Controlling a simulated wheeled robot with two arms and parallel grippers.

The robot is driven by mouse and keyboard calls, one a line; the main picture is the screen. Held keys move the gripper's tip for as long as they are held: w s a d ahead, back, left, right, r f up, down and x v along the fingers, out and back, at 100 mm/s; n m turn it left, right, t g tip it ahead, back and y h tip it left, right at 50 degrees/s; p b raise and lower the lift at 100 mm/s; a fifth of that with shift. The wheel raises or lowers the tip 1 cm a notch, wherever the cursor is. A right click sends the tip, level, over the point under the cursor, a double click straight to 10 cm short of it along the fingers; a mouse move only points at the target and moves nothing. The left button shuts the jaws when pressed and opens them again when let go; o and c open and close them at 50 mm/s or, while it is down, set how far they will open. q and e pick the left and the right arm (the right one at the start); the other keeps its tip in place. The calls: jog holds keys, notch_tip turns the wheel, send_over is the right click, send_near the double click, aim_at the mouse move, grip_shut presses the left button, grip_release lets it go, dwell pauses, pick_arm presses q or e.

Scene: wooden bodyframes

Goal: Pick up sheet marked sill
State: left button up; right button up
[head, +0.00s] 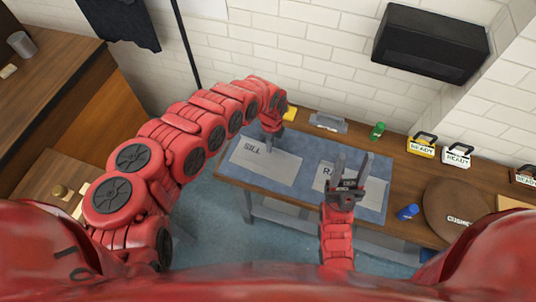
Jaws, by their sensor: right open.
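The sheet marked SILL (262,168) is a flat grey sheet on the left part of the blue mat (228,171) on the workbench. My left gripper (268,149) reaches down from the end of the red arm over the sheet's upper edge. Its jaws are small and dark here, and I cannot tell if they touch the sheet or are open. A second grey sheet (322,178), with lettering starting "RA", lies to the right. My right gripper (351,164) is open and empty in front of that sheet, its fingers hiding part of it and its lettering.
Along the bench's back stand a grey metal item (328,122), a green item (377,130) and tags reading READY (457,155). A blue item (408,212) and a round brown disc (455,208) lie right. A black box (431,43) hangs on the wall.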

pick_arm(q)
grip_shut()
dwell(1.1)
